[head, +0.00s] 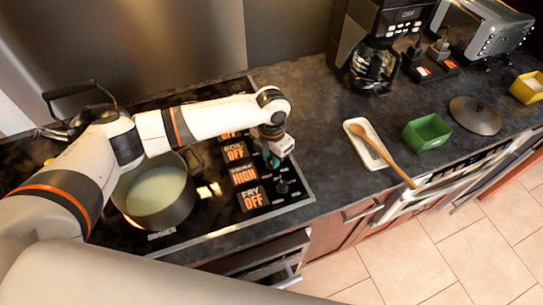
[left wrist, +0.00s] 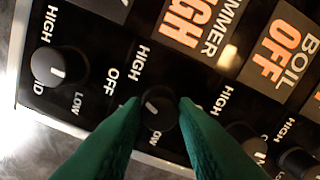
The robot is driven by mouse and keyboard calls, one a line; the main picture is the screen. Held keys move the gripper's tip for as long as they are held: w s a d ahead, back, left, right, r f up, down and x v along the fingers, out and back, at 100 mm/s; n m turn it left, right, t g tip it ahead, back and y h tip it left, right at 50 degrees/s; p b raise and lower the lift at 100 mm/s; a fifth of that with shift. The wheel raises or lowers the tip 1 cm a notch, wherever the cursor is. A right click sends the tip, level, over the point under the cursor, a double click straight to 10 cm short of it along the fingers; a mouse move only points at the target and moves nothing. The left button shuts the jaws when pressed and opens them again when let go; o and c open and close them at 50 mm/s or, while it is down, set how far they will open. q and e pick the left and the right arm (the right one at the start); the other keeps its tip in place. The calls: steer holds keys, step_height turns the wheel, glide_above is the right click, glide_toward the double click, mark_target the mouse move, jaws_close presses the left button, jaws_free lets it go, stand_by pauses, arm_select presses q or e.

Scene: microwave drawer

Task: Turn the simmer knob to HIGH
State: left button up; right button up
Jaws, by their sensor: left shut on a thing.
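The simmer knob (left wrist: 158,108) is a round black dial with a pale pointer line, seen in the left wrist view. My left gripper (left wrist: 160,112) has its two green fingers shut on the knob from both sides. The pointer slants toward the upper left, roughly toward the HIGH and OFF print. The simmer display (left wrist: 195,28) reads HIGH in orange; it also shows in the head view (head: 244,174). In the head view my left gripper (head: 272,158) is over the knob row at the cooktop's right side and hides the held knob. My right gripper is not in view.
Other knobs (left wrist: 59,67) sit close on both sides of the held one. The fry display (head: 252,198) and boil display (head: 235,151) read OFF. A pot (head: 158,205) with pale liquid stands left. A spoon (head: 388,160) on a white rest lies right.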

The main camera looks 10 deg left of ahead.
mark_target(271, 160)
arm_select(q)
steer(key=shift+m, duration=0.8)
steer(key=o, duration=1)
step_height(271, 160, up, 12)
steer(key=b, duration=0.3)
steer(key=shift+b, duration=0.3)
